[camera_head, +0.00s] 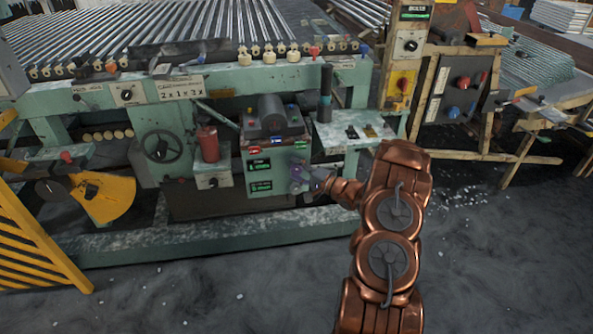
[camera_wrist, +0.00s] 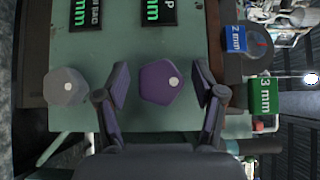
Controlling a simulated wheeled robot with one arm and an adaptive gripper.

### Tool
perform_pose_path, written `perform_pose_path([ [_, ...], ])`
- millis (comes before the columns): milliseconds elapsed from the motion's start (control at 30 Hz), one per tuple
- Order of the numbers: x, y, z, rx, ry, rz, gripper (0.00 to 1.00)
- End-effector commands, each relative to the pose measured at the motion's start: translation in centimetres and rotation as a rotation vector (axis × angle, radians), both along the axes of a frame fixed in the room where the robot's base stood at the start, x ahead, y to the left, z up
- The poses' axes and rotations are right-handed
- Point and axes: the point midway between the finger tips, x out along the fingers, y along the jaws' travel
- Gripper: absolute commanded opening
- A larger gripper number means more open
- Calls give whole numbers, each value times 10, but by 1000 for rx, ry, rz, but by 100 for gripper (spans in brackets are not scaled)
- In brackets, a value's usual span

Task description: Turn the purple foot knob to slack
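The purple foot knob (camera_wrist: 162,82) is a five-sided knob with a pale dot, on the green machine panel (camera_wrist: 130,45) in the wrist view. My gripper (camera_wrist: 160,95) is open, with one finger on each side of the purple knob. A gap shows between the knob and each finger, clearer on the left; I cannot tell how deep the fingers reach. In the head view, my gripper (camera_head: 312,176) is at the lower right of the machine's green front panel, and the knob is largely hidden by it.
A grey knob (camera_wrist: 66,87) sits just left of the left finger in the wrist view. A blue "2 mm" label (camera_wrist: 235,38) and a green "3 mm" label (camera_wrist: 262,95) are to the right. A green rail (camera_head: 220,238) runs low in front; the floor (camera_head: 240,290) before it is clear.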

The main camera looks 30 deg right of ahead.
Motion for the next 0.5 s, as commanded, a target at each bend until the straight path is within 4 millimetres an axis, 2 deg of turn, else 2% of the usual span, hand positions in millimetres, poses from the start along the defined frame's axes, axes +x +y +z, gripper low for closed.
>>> perform_pose_path([
  [67,0,0,0,0,0,0,60],
  [500,0,-1,0,0,0,-1,15],
])
